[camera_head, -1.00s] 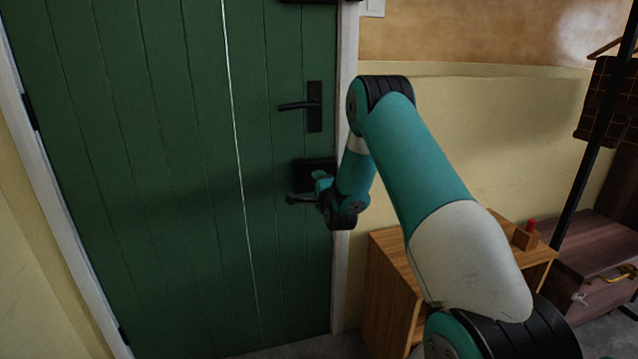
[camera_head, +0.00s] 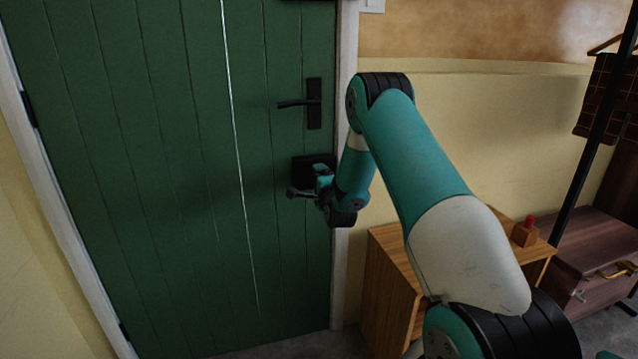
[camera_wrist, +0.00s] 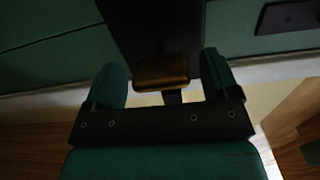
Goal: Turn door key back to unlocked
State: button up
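The green door (camera_head: 180,150) is shut, with a black lock plate (camera_head: 303,172) below its lever handle (camera_head: 300,103). In the wrist view a brass-coloured key head (camera_wrist: 161,71) stands in front of the dark lock plate (camera_wrist: 150,25), its wide side running across the picture. My gripper (camera_head: 300,191) is at the lock. In the wrist view its two teal fingers (camera_wrist: 163,80) are open, one on each side of the key, with a gap on both sides. My wrist hides part of the lock in the head view, and the key cannot be made out there.
A wooden cabinet (camera_head: 385,290) stands right of the door, with a small red-topped block (camera_head: 525,231) on it. A dark wooden chest (camera_head: 600,265) and a black pole (camera_head: 590,140) are at the far right. The floor by the door is barely visible.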

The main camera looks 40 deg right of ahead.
jog(key=b+v, duration=1.6)
jog(key=v, duration=0.1)
jog(key=shift+s, duration=0.2)
jog(key=shift+a, duration=0.1)
